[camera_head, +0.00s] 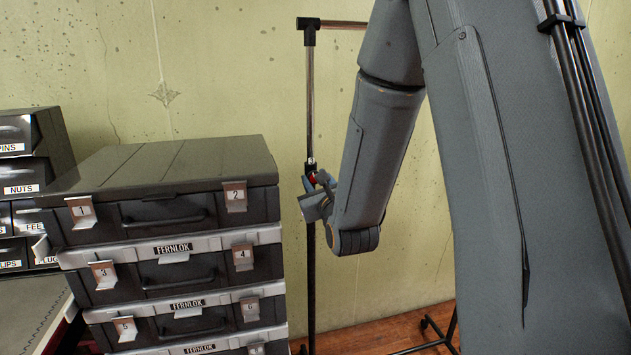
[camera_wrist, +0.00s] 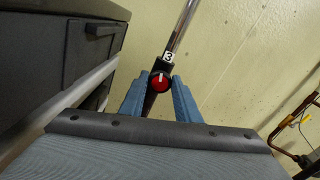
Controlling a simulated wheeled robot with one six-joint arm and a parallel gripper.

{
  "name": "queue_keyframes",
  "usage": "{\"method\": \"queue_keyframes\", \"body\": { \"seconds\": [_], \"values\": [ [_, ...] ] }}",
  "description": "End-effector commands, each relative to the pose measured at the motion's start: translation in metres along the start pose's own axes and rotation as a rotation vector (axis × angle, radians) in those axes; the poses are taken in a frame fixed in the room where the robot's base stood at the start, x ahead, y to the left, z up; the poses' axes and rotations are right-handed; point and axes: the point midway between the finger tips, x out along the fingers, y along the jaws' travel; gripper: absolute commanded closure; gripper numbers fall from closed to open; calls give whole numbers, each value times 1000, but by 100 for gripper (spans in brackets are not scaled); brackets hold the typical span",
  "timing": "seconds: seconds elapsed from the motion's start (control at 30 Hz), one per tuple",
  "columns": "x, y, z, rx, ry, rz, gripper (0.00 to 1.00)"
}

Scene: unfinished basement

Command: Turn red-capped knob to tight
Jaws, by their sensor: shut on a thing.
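The red-capped knob (camera_wrist: 160,84) sits on a black collar of an upright pole, with a white mark on its face running roughly up and down in the wrist view. A small white tag with a 3 (camera_wrist: 168,56) is just above it. My gripper (camera_wrist: 158,88) has one blue finger on each side of the knob and is shut on it. In the head view the red cap (camera_head: 312,179) shows only as a small spot beside my gripper (camera_head: 314,186). Its mark cannot be read there.
The chrome pole (camera_head: 310,95) belongs to a rack with a top bar and floor legs. A stack of dark cases with numbered latches (camera_head: 165,205) stands close on the left. Small labelled drawers (camera_head: 20,190) are at far left. The wall (camera_head: 230,70) is behind.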

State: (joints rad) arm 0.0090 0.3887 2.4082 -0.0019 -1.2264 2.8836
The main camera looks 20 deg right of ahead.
Motion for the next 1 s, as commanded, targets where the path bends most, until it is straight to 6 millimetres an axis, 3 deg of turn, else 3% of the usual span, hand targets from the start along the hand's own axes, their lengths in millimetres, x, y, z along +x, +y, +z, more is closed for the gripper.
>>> {"method": "queue_keyframes", "body": {
  "seconds": [0.07,0.1,0.2,0.57,0.9,1.0],
  "values": [
    [0,0,-1,0,2,0,93],
    [0,0,-1,0,2,0,67],
    [0,0,-1,0,2,0,52],
    [-4,0,0,-1,1,0,52],
    [-52,0,-1,-1,2,0,52],
    [-55,0,1,-1,4,1,52]
  ]
}}
